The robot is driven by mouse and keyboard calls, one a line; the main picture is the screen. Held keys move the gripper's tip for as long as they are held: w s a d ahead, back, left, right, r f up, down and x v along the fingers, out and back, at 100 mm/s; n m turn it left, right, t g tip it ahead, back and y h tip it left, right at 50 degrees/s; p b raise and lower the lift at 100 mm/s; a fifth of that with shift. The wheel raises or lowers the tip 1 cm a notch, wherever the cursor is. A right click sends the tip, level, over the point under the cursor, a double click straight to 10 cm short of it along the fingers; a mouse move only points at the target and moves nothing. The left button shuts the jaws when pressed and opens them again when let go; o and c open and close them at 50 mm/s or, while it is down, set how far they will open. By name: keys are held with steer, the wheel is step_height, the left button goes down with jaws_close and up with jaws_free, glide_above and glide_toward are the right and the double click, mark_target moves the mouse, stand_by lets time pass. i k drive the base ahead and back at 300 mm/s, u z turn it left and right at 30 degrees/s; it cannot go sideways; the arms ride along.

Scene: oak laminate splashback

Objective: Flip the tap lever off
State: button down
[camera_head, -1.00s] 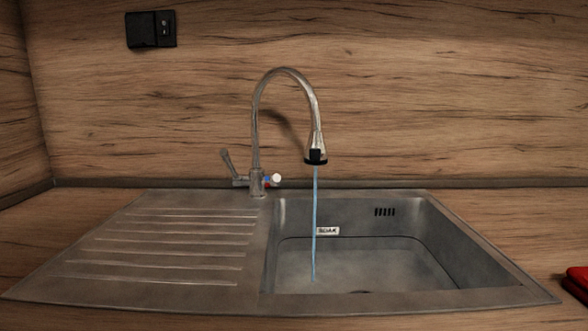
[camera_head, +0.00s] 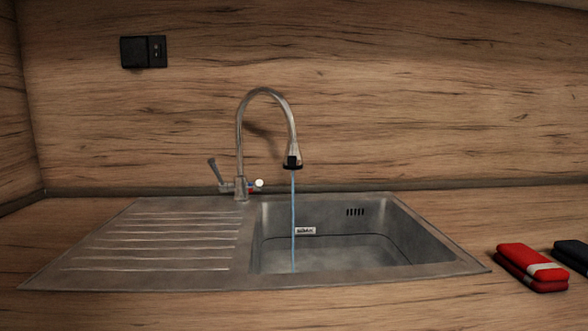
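The tap (camera_head: 240,140) is a tall metal gooseneck standing behind the sink, with a black-tipped spout over the basin. Its lever (camera_head: 214,172) is on the left side of the tap base and points up, tilted a little to the left. A small white knob (camera_head: 259,183) with blue and red marks is on the right of the base. A thin blue stream of water (camera_head: 293,220) runs from the spout into the basin. My gripper is not in view.
The metal sink (camera_head: 250,281) has a ribbed drainboard at left and a basin at right. Folded red cloths (camera_head: 530,267) and a dark item (camera_head: 572,254) lie on the counter at right. A black socket (camera_head: 143,52) is on the wood splashback.

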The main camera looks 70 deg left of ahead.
mark_target(223, 186)
steer(key=z, duration=0.65)
steer(key=i, duration=0.75)
steer(key=u, duration=2.8)
